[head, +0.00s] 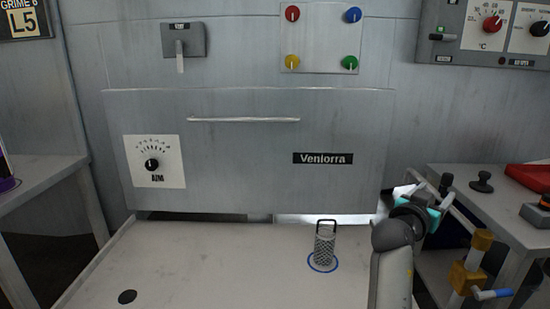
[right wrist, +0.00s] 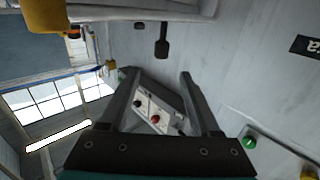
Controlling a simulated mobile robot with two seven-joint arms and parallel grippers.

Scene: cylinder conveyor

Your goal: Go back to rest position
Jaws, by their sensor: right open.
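A mesh metal cylinder (head: 324,247) with a dark handle stands upright inside a blue ring on the pale surface (head: 220,265) in the head view. My right gripper (head: 426,200) is to the right of the cylinder, raised and apart from it. The right wrist view shows its two dark fingers (right wrist: 157,76) spread with nothing between them. The cylinder does not show in the right wrist view. My left gripper is not in view.
A grey panel (head: 240,160) with a handle bar (head: 243,120) stands behind the surface. A side table (head: 470,185) with a red object (head: 530,177) is close by my right arm.

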